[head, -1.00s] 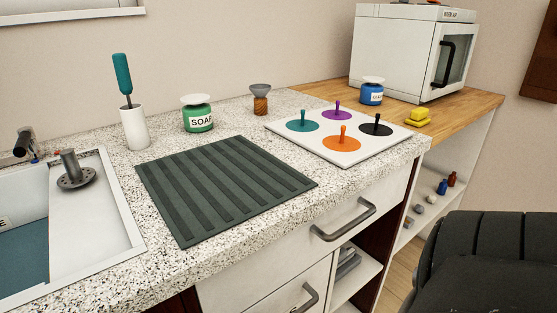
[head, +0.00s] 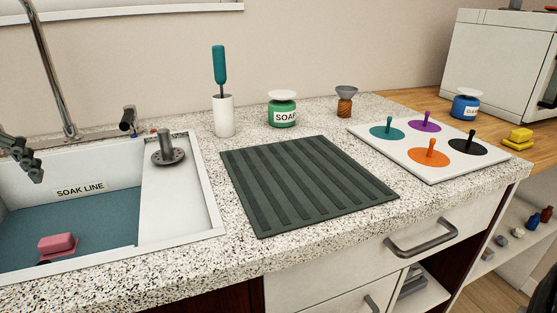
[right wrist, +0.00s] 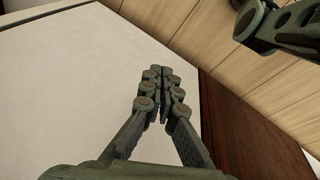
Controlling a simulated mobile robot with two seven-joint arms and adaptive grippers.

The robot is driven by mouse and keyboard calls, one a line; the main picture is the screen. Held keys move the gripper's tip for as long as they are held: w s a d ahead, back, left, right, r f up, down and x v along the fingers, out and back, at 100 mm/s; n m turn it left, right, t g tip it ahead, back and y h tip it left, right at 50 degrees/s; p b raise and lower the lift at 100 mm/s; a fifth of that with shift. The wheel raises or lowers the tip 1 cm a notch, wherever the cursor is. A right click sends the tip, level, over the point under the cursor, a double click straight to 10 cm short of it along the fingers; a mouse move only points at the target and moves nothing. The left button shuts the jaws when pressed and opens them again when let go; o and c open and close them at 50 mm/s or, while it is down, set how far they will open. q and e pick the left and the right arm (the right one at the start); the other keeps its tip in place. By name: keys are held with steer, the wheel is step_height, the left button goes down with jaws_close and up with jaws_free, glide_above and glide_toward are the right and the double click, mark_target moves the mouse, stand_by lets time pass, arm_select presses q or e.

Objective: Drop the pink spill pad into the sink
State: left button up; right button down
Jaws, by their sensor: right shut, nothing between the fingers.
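The pink spill pad (head: 57,244) lies in the left sink basin in the head view, a pink block on a flatter pink base, over the teal area. The sink (head: 210,205) is white, with a "SOAK LINE" label on its back wall. My left gripper (head: 34,173) is at the left edge of the head view, above the basin and apart from the pad. Only its dark finger end shows, and its opening cannot be judged. My right gripper (right wrist: 158,76) is shut and empty in the right wrist view, over a pale surface.
A tall faucet (head: 55,75) rises behind the sink. A grey drain plug (head: 168,150) stands on the sink's white right part. A dark ribbed mat (head: 305,185), soap jar (head: 282,110), brush holder (head: 223,115) and white dropper board (head: 432,170) occupy the counter.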

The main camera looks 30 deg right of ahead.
arm_select(q)
steer(key=s+a, duration=0.1)
steer(key=s, duration=0.7)
steer(key=shift+s+a, duration=0.35)
steer(key=shift+w, duration=0.1)
steer(key=w+d+f, duration=0.2)
steer(key=w, duration=1.1)
steer(key=shift+w+d, duration=0.3)
steer(key=shift+d, duration=0.05)
